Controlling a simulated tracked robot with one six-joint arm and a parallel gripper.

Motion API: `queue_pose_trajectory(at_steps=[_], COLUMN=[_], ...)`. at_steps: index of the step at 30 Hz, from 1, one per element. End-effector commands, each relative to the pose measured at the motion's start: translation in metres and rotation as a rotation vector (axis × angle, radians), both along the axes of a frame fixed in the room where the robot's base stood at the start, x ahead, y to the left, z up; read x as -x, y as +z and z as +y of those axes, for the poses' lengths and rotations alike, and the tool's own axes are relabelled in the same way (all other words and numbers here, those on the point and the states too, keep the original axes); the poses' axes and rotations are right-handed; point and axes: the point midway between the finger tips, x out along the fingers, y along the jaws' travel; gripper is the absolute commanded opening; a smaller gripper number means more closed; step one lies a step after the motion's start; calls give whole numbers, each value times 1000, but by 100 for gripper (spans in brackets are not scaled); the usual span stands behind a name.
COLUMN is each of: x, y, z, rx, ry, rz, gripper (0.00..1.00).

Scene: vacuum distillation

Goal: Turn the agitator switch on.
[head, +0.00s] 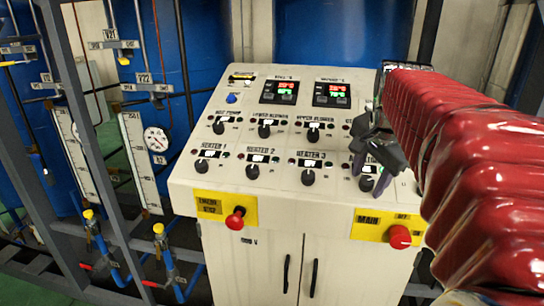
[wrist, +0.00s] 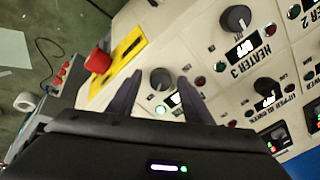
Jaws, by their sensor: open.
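The control panel (head: 235,170) is a sloped white desk with rows of black rotary knobs. The knob at the right end of the lower row (head: 366,184), right of the HEATER 3 knob (head: 308,177), is partly under my gripper (head: 372,158). In the wrist view this dark knob (wrist: 160,79) shows between the spread fingertips of my gripper (wrist: 161,76), with a lit green lamp (wrist: 160,110) beside it. My gripper is open and empty; contact with the knob cannot be told. No agitator label is readable; my fingers hide part of the lettering.
A red button (head: 400,237) on a yellow MAIN plate sits below; it also shows in the wrist view (wrist: 97,60). Another red button (head: 235,219) is on the left. The HEATER 3 knob (wrist: 235,18) is close by. Pipes and gauges (head: 156,139) stand left.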

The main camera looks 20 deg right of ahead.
Motion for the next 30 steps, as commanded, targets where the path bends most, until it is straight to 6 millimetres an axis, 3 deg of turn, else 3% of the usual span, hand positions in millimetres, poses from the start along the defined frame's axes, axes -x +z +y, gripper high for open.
queue_pose_trajectory(at_steps=[8,24,30], x=[6,37,45], y=[17,100,121], z=[4,24,29], rx=[2,2,1], ry=[0,0,0], rz=[-2,-2,0], gripper=[46,46,46])
